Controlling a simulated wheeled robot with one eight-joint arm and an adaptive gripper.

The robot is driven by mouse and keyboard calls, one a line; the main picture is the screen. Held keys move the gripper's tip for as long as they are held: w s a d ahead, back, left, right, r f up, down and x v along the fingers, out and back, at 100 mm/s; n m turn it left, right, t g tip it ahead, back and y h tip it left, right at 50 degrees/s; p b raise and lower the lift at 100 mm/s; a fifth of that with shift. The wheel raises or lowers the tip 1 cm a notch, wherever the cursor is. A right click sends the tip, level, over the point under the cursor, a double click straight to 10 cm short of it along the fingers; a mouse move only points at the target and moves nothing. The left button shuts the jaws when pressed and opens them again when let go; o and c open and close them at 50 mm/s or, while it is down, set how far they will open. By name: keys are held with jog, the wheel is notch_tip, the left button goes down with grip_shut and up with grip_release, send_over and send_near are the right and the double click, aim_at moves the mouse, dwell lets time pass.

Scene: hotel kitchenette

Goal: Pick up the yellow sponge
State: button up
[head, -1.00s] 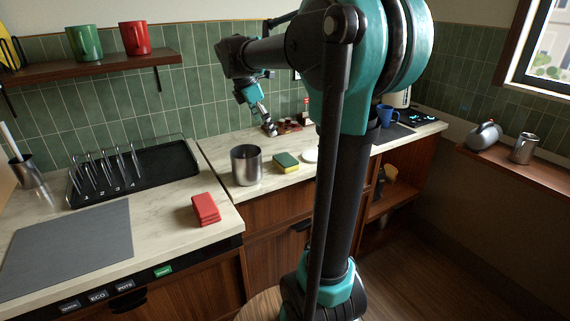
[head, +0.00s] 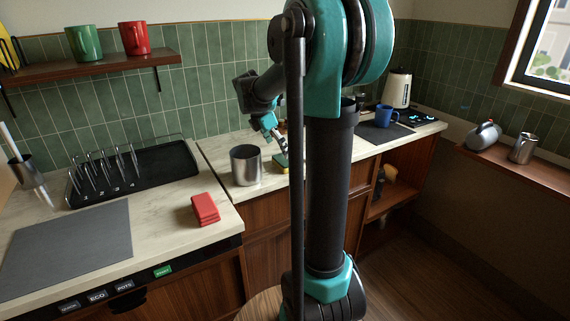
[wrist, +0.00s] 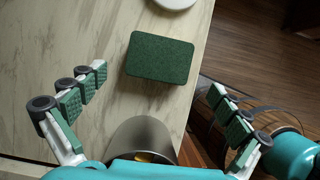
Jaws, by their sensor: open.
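The sponge (head: 283,169) lies on the pale countertop right of the steel canister, partly hidden by my gripper and arm in the head view. It has a dark green top and a yellow lower layer. In the wrist view only its green top (wrist: 160,57) shows, lying flat. My gripper (wrist: 157,84) is open and empty, its fingers spread wide with the sponge seen between and beyond the tips. In the head view my gripper (head: 283,158) is right at the sponge, pointing down; whether it touches cannot be told.
The steel canister (head: 245,166) stands close left of the sponge; something yellow (wrist: 150,158) shows inside it. A white round item (wrist: 175,3) lies beyond the sponge. The counter's front edge is near. Red cloths (head: 205,208) lie on the left counter.

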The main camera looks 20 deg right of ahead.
aim_at(284, 159)
jog(key=x, duration=0.5)
jog(key=shift+w+d, duration=0.1)
jog(key=shift+d, duration=0.05)
jog(key=shift+r, duration=0.1)
jog(key=c, duration=0.7)
